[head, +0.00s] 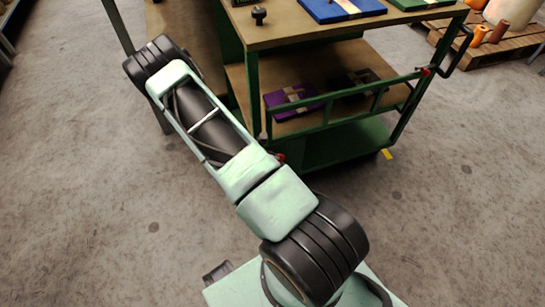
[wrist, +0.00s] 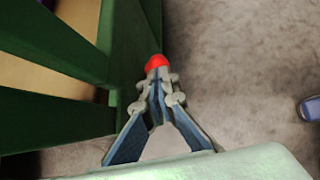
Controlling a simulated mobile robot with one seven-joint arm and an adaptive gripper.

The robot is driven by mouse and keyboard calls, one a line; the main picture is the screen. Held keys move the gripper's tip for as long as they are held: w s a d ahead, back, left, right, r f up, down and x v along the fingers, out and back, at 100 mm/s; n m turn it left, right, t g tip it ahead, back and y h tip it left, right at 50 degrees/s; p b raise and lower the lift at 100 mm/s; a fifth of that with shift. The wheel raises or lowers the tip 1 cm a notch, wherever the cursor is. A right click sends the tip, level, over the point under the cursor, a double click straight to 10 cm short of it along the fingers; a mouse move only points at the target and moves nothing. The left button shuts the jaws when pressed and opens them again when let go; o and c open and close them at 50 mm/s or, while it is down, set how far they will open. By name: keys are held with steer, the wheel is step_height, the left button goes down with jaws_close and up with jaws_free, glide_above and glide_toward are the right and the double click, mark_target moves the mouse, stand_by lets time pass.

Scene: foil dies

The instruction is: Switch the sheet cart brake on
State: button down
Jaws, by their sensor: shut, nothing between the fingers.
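The sheet cart is a green-framed cart with wooden shelves; its front edge (head: 350,27) shows in the head view. In the wrist view its green frame (wrist: 55,120) fills the left side. A round red knob (wrist: 156,62), which looks like the brake's end, sits beside the green frame, right at my fingertips. A small red spot (head: 280,157) shows beside my arm at the cart's lower corner in the head view. My gripper (wrist: 158,82) is shut and empty, its tips touching or nearly touching the knob. My arm hides the gripper in the head view.
A purple box (head: 290,98) lies on the cart's middle shelf. A blue die (head: 340,10) is on top. A wooden pallet (head: 490,50) stands at the back right. Grey floor (head: 470,220) is clear at right. A blue-grey object (wrist: 309,108) is at the wrist view's right edge.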

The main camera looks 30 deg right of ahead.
mark_target(282, 156)
steer(key=shift+s+d+r, duration=0.15)
steer(key=shift+d, duration=0.45)
steer(key=shift+s+d+r, duration=0.1)
steer(key=shift+d+r, duration=0.05)
steer(key=shift+d, duration=0.5)
steer(key=shift+s+d+r, duration=0.15)
steer(key=shift+d, duration=0.45)
steer(key=shift+r, duration=0.1)
steer(key=a, duration=0.1)
steer(key=a+r, duration=0.1)
steer(key=a+p, duration=0.1)
steer(key=shift+a+r, duration=0.25)
steer(key=shift+r, duration=0.1)
steer(key=a+r+p, duration=0.2)
steer(key=a+r, duration=0.2)
steer(key=r, duration=0.5)
steer(key=shift+s+p, duration=0.2)
steer(key=shift+p, duration=0.2)
